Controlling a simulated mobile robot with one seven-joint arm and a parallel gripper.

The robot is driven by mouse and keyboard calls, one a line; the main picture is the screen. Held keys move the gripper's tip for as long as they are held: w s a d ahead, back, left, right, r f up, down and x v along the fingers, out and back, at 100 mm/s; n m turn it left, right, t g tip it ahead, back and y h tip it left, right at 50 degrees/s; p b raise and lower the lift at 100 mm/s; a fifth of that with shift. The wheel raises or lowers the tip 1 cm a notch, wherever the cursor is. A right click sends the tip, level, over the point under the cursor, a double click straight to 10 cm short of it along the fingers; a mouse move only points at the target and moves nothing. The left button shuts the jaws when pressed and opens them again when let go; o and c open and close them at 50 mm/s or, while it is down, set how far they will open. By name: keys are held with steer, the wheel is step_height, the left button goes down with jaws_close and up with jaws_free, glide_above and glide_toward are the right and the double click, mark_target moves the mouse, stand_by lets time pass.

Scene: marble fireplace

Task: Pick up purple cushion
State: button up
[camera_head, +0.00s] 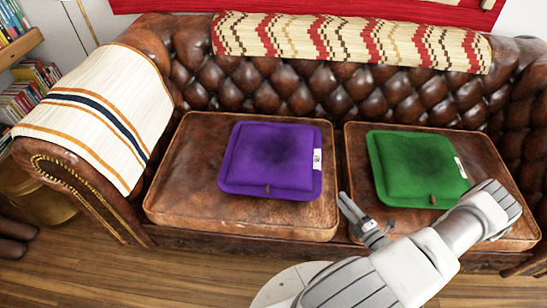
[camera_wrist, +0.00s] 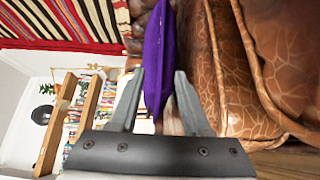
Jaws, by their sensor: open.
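The purple cushion (camera_head: 272,160) lies flat on the left leather seat of the brown sofa, with a white tag on its right edge and a small brown tab at its front. My gripper (camera_head: 350,214) is open and empty, just right of and in front of the cushion, apart from it in the head view. In the wrist view the cushion (camera_wrist: 157,55) shows edge-on as a narrow purple shape, lined up with the gap between the open fingers of my gripper (camera_wrist: 158,76).
A green cushion (camera_head: 415,167) lies on the right seat, beside my wrist. The tufted sofa backrest (camera_head: 300,85) rises behind, and the left armrest carries a striped cloth (camera_head: 100,115). A bookshelf (camera_head: 20,42) stands at far left. Bare wood floor (camera_head: 150,285) is in front.

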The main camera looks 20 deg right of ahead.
steer(key=b, duration=0.2)
glide_toward(320, 172)
steer(key=w, duration=0.2)
steer(key=w+a, duration=0.1)
steer(key=w, duration=0.2)
steer(key=shift+f, duration=0.15)
steer(key=w, duration=0.1)
steer(key=w+b, duration=0.1)
steer(key=w, duration=0.3)
steer(key=shift+a+f, duration=0.1)
steer(key=shift+a, duration=0.25)
steer(key=shift+c, duration=0.3)
jaws_close()
